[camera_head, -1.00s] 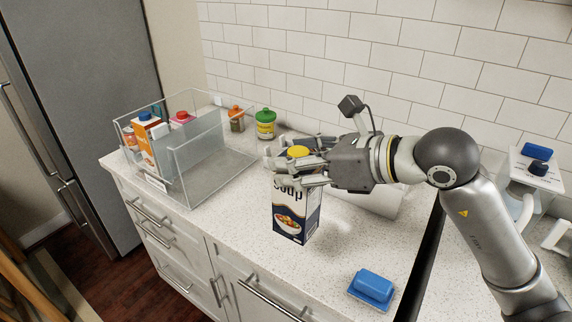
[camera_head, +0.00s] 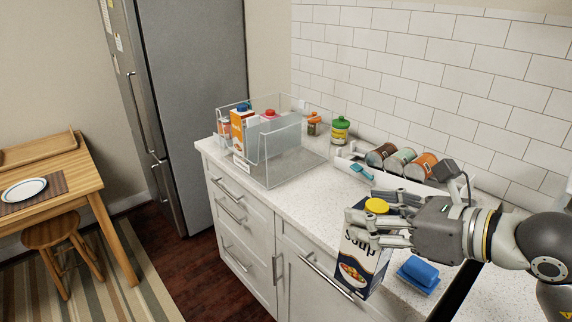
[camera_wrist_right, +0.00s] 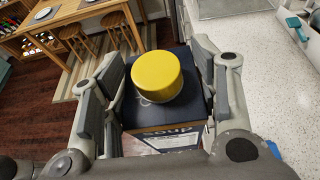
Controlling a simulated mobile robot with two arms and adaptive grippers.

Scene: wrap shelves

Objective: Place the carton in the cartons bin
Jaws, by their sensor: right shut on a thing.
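My right gripper (camera_head: 368,222) is shut on the soup carton (camera_head: 364,258), a dark blue and white box with a yellow cap, held upright near its top. The carton overlaps the counter's front edge in the head view. In the right wrist view, my fingers (camera_wrist_right: 163,85) flank the carton (camera_wrist_right: 165,130) below its yellow cap, with floor beyond it. The clear bin (camera_head: 286,170) stands apart at the left end of the counter. A divider splits it. An orange-and-white carton (camera_head: 238,132) with a blue cap and a red-capped item (camera_head: 268,115) are in its left compartment, which has a front label. The right compartment looks empty. My left gripper is out of view.
A green jar (camera_head: 340,130) and an orange-lidded jar (camera_head: 314,124) stand behind the bin. Several cans (camera_head: 400,160) lie along the wall. Counter between bin and carton is mostly clear.

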